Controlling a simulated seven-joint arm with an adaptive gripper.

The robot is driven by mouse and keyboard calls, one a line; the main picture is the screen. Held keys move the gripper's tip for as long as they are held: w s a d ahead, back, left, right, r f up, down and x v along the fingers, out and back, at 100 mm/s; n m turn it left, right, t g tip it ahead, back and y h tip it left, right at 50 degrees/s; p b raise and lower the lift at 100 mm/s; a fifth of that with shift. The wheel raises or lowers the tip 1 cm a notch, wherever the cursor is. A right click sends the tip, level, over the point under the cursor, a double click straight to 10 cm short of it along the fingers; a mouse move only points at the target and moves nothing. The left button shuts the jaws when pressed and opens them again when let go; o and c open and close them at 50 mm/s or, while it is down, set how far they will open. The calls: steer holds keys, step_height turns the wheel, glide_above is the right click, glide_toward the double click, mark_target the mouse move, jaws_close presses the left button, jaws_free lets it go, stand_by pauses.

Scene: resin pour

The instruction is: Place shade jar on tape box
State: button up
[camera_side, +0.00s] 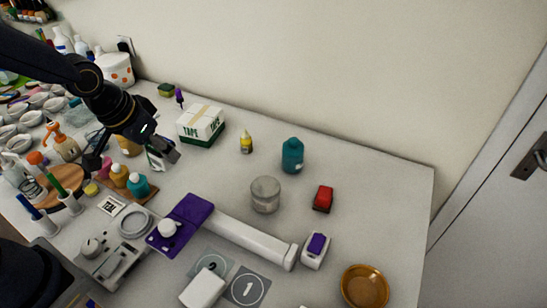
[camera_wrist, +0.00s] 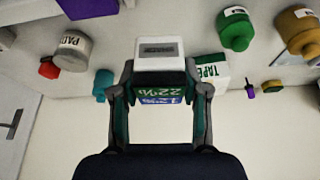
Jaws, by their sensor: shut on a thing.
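My gripper (camera_side: 166,151) is shut on a small white, boxy container (camera_wrist: 159,55). The container has a grey label and green and blue printed bands. The label is too small to read, so I cannot tell for sure that it is the shade jar. In the side view the container (camera_side: 155,160) hangs low, partly hidden by my fingers. In the wrist view it sits between both fingers. The white and green tape box (camera_side: 201,123) stands to the right of my gripper, with its top bare. It also shows in the wrist view (camera_wrist: 213,70), partly hidden.
Several bottles, including a teal one (camera_side: 138,185), stand below my gripper. A purple marker (camera_side: 179,97) and green sponge (camera_side: 166,90) are behind the box.

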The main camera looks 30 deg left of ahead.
mark_target(165, 138)
steer(key=shift+s+r, duration=0.25)
steer(key=shift+s, duration=0.35)
steer(key=shift+m+h, duration=0.3)
steer(key=shift+m, duration=0.3)
steer(key=w+r, duration=0.2)
steer(key=w, duration=0.1)
steer(key=shift+a+r, duration=0.1)
steer(key=shift+r, duration=0.3)
steer(key=w+a+r+n, duration=0.2)
steer(key=w+a+r, duration=0.3)
steer(key=w+a, duration=0.3)
steer(key=shift+y, duration=0.4)
steer(key=w+a+f, duration=0.1)
steer(key=w+f, duration=0.2)
steer(key=w, duration=0.1)
steer(key=w+f, duration=0.3)
steer(key=w, duration=0.1)
steer(key=w+a+f, duration=0.1)
steer(key=w+f, duration=0.2)
steer(key=w, duration=0.1)
steer(key=shift+w+a+f, duration=0.1)
steer(key=shift+w+a, duration=0.05)
steer(key=shift+a, duration=0.2)
steer(key=shift+w+f, duration=0.35)
steer(key=shift+f, duration=1.6)
